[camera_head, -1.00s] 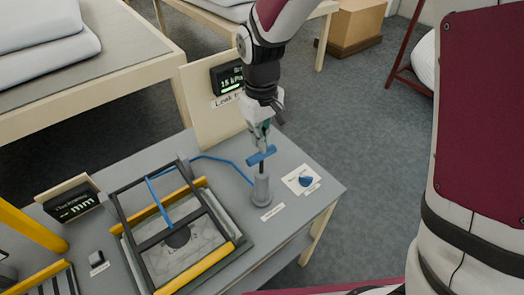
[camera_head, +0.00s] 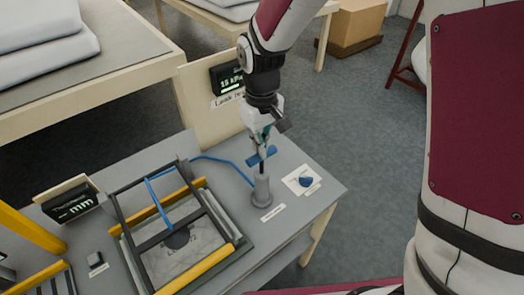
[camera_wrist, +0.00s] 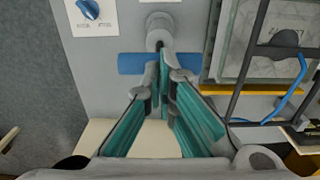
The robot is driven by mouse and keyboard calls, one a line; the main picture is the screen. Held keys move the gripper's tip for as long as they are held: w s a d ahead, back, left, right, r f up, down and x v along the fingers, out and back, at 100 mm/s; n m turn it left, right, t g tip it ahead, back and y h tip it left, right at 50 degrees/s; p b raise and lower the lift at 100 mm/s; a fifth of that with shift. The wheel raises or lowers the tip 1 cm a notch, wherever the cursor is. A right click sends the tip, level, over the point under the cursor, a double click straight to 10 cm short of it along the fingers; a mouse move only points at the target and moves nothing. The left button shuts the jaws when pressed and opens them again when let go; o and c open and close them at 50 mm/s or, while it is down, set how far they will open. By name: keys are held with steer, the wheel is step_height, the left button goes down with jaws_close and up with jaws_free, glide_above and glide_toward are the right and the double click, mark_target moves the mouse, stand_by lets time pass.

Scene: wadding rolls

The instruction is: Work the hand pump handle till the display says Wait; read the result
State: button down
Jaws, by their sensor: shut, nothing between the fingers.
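The hand pump (camera_head: 262,188) is a grey upright cylinder with a thin rod and a blue crossbar handle (camera_head: 262,157). The handle also shows in the wrist view (camera_wrist: 132,64), running left and right of my fingers. My gripper (camera_head: 265,144) points down at the middle of the handle. Its fingers (camera_wrist: 164,62) are shut and seem to touch the handle from above, with nothing between them. The leak test display (camera_head: 229,78) stands behind, reading about 15 kPa in green. My arm partly covers its right side, and its upper line is not readable.
A blue hose (camera_head: 222,161) runs from the pump towards a dark frame with yellow bars (camera_head: 205,263). A blue knob (camera_head: 305,181) sits on a white plate right of the pump. A second display (camera_head: 72,205) showing mm stands at left.

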steer(key=shift+f+b, duration=0.5)
steer(key=shift+f, duration=1.8)
steer(key=shift+s, duration=0.1)
steer(key=shift+r+p, duration=1.15)
steer(key=shift+r, duration=2.1)
step_height(320, 180, up, 6)
steer(key=p, duration=0.1)
steer(key=shift+p, duration=0.3)
